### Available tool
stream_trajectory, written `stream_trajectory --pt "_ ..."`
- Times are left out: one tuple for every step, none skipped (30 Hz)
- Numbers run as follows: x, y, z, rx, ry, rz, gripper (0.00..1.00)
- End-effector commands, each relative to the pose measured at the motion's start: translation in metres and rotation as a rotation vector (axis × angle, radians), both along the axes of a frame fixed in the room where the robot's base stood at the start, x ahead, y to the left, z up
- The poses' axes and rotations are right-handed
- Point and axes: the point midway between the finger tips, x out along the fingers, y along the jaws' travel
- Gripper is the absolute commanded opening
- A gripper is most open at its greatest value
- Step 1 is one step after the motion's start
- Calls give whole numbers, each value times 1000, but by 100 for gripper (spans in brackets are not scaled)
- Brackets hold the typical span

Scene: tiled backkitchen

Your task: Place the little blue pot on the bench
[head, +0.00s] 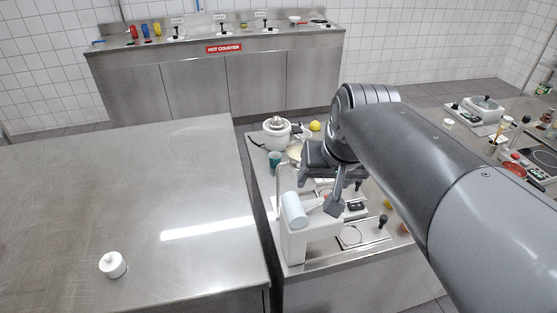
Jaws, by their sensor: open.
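No pot that is plainly blue shows in the head view. A small teal cup-like vessel (275,159) stands at the left edge of the cluttered counter; I cannot tell whether it is the pot. A small white lidded pot (112,265) stands upright on the wide steel bench (120,190) at the left. My gripper (330,192) is open and points down over the cluttered counter, right of the teal vessel and behind a white appliance. My arm and gripper hide part of that counter, and I see nothing held between the fingers.
The white appliance (307,236) with a cylinder on its front stands close below my gripper. A white juicer (277,133) and a lemon (315,126) are farther back. A narrow gap separates counter and bench. Most of the bench top is clear.

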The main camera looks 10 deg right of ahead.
Motion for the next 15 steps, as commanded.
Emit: stream_trajectory --pt "-13 14 -7 -18 -17 49 69" --pt "-20 20 -12 -27 -23 75 69" --pt "-28 27 -17 -40 -33 104 69" --pt "-33 31 -21 -48 -39 124 69" --pt "-37 35 -25 -55 -45 141 69" --pt "-43 39 -29 -64 -49 161 69" --pt "-46 42 -31 -70 -54 173 69" --pt "-48 44 -34 -74 -57 184 69" --pt "-51 45 -36 -79 -61 192 69" --pt "-52 46 -37 -82 -63 198 69" --pt "-53 47 -38 -83 -63 202 69" --pt "-54 47 -39 -85 -64 205 69" --pt "-54 48 -39 -85 -64 206 69" --pt "-54 48 -39 -85 -64 206 69" --pt "-54 47 -39 -85 -64 205 69"
